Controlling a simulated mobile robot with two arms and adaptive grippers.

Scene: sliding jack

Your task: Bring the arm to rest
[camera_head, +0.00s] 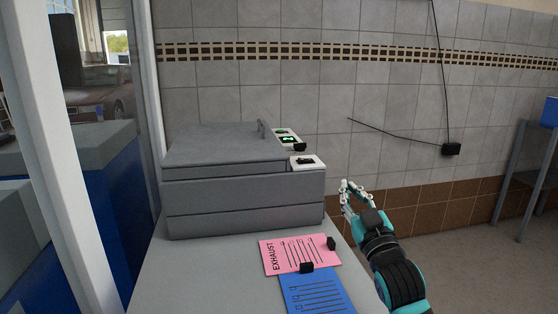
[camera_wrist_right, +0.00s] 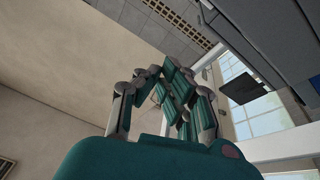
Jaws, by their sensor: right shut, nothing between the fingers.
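My right gripper (camera_head: 350,190) is to the right of the grey toolbox in the head view, clear of it and near the table's right edge. Its fingers point up and away, with nothing between them. In the right wrist view the gripper's fingers (camera_wrist_right: 165,80) are drawn together and empty. My left gripper is in neither view.
The grey toolbox (camera_head: 245,205) stands on the grey table (camera_head: 190,275), with small black parts on white plates at its right. A pink sheet (camera_head: 290,253) and a blue sheet (camera_head: 318,296) lie in front. The floor at the right (camera_head: 460,250) is free.

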